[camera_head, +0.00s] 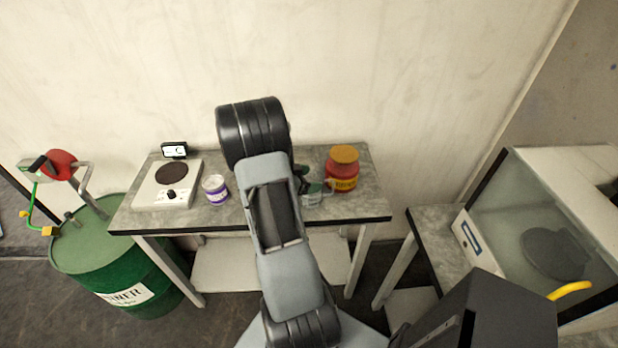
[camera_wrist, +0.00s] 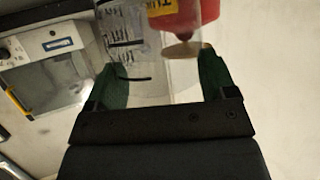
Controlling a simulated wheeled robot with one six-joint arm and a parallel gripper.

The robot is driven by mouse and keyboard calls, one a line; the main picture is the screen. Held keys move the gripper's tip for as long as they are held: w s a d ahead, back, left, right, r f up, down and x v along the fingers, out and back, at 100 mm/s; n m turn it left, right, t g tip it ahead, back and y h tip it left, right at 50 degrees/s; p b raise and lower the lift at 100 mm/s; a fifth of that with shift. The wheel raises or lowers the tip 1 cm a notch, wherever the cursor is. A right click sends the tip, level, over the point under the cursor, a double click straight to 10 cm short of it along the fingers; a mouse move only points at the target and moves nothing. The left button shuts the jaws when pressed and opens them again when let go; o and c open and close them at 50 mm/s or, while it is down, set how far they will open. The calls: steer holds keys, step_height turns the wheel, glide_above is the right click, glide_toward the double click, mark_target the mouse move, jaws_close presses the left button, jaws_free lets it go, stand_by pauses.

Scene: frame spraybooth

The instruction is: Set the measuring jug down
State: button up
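The measuring jug (camera_wrist: 125,38) is clear with dark graduation marks. In the wrist view it fills the gap between the two green fingers of my gripper (camera_wrist: 163,72), which appear shut on its sides. In the head view the jug (camera_head: 312,197) is a small clear, greenish shape at the right part of the grey worktable (camera_head: 235,213), partly hidden by my arm and gripper (camera_head: 303,182). I cannot tell whether its base touches the tabletop.
A red jar (camera_head: 342,172) with an orange-brown lid stands close to the jug's right. A white tub with a purple label (camera_head: 215,189) and a scale-like device with a round dark plate (camera_head: 169,185) stand left. Bare tabletop lies between tub and arm. A glass-fronted booth (camera_head: 545,235) stands right.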

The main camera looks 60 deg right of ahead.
steer(key=o, duration=0.4)
steer(key=shift+r, duration=0.15)
steer(key=w+a+r+n+t+y+b, duration=0.1)
steer(key=w+a+r+n+t, duration=0.4)
steer(key=w+a+r+t, duration=0.4)
steer(key=w+a+r+n+t+y, duration=0.1)
steer(key=w+a+r+n+t, duration=0.45)
steer(key=w+a+t, duration=0.55)
steer(key=a+r+n+g+y, duration=0.1)
steer(key=a+r+n+y, duration=0.2)
steer(key=a+n+y, duration=0.65)
steer(key=s+a+f+n+g, duration=0.1)
steer(key=s+a+g, duration=0.1)
steer(key=s, duration=0.3)
steer(key=s+a+f+n+g, duration=0.1)
steer(key=s+a+n+g, duration=0.1)
steer(key=s, duration=0.4)
steer(key=s+a+f+n+g, duration=0.1)
steer(key=s+a+f+g, duration=0.1)
steer(key=s, duration=0.4)
steer(key=shift+a+g, duration=0.7)
steer(key=shift+a, duration=0.3)
